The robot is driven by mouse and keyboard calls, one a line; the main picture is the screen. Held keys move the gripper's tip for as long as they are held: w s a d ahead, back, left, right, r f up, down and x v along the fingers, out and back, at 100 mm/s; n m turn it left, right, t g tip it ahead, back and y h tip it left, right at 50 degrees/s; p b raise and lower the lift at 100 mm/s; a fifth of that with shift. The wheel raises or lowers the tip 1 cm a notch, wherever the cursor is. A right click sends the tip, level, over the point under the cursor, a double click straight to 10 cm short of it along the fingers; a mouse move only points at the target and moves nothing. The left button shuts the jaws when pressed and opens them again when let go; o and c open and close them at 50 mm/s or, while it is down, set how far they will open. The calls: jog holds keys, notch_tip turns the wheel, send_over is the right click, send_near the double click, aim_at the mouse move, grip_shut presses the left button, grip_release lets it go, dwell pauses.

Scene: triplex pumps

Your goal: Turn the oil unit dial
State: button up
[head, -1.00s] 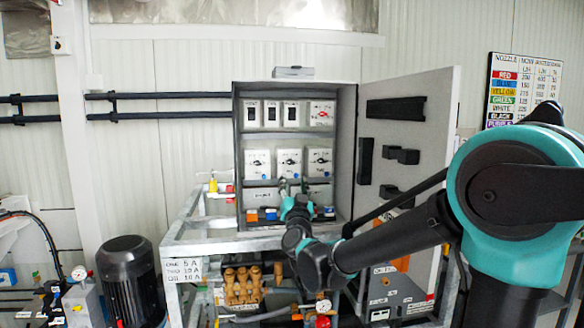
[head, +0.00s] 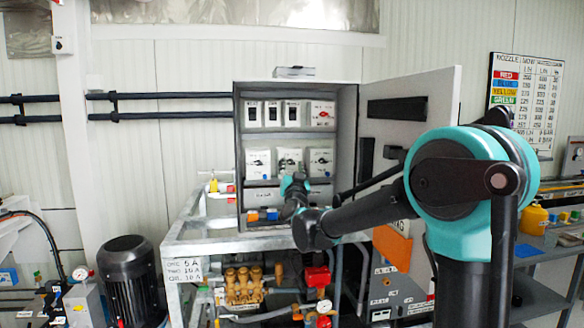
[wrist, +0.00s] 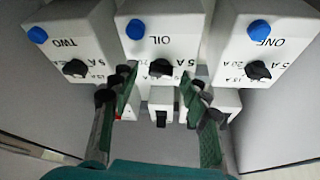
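The oil unit (wrist: 150,35) is a white box marked OIL with a blue button, upside down in the middle of the wrist view. Its black dial (wrist: 161,68) shows between and just beyond my fingertips. My gripper (wrist: 158,84) is open, one green-padded finger on each side of the dial, with no clear contact seen. In the head view, my gripper (head: 291,180) is in front of the lower part of the middle unit (head: 290,156) in the open cabinet and hides its dial.
Units TWO (wrist: 72,40) and ONE (wrist: 258,38) flank the oil unit closely. Black switches (wrist: 161,105) sit in the other cabinet row. The cabinet door (head: 410,130) stands open at the right, near my arm.

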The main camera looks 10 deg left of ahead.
grip_shut()
jog(key=shift+m, duration=0.3)
jog(key=m+h, duration=0.1)
jog(key=m, duration=0.2)
jog(key=m+h, duration=0.2)
jog(key=m, duration=0.2)
jog(key=shift+a+g, duration=0.2)
jog(key=shift+g, duration=0.2)
jog(key=shift+s+r+m+g+h, duration=0.1)
jog(key=shift+m+g+h, duration=0.35)
jog(key=shift+m, duration=0.85)
jog(key=shift+m+g+h, duration=0.15)
jog(key=shift+m+h, duration=0.5)
jog(key=shift+m, duration=0.65)
jog(key=shift+o, duration=0.5)
grip_release()
